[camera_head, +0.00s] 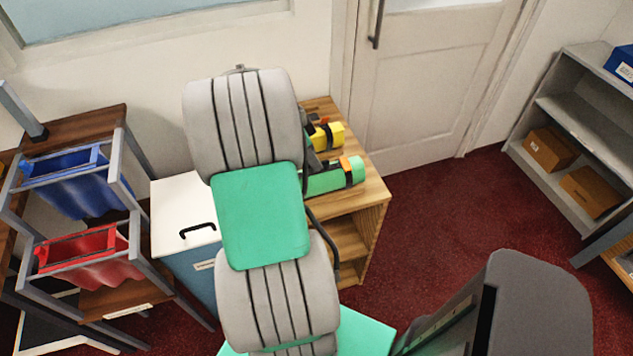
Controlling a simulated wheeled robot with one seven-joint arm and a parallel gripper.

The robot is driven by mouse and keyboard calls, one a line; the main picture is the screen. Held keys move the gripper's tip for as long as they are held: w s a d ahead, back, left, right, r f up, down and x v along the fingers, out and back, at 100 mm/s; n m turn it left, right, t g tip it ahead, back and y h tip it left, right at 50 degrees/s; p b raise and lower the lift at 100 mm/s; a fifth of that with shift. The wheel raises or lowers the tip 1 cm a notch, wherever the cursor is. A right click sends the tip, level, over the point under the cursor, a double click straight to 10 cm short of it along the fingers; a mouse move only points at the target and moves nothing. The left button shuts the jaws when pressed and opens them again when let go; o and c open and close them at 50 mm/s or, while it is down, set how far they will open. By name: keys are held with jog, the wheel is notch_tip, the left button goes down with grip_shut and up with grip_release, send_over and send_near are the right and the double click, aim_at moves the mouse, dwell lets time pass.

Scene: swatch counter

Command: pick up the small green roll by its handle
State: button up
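A green roll (325,181) lies on the wooden cabinet top, right of my grey and green arm. It has a dark band and an orange piece on top near its right end. Its left end is hidden behind my arm. A dark part that seems to be my gripper (317,163) shows at the arm's right edge, just behind the roll's visible left part. Its fingers are mostly hidden, so I cannot tell whether it is open or touches the roll. A yellow roll (335,132) with a dark band lies farther back on the same top.
The wooden cabinet (374,190) has open shelves. A white-topped blue cabinet (180,205) with a black handle stands left of it. A rack with blue (82,187) and red (88,262) bins is at left. A grey shelf (556,117) with boxes is at right.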

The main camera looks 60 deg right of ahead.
aim_at(317, 177)
jog(key=x, duration=0.3)
jog(key=p+x, duration=0.1)
jog(key=shift+w+d+f, duration=0.2)
jog(key=shift+w+f, duration=0.05)
jog(key=shift+f, duration=0.05)
grip_shut()
jog(key=shift+r, duration=0.1)
dwell(1.0)
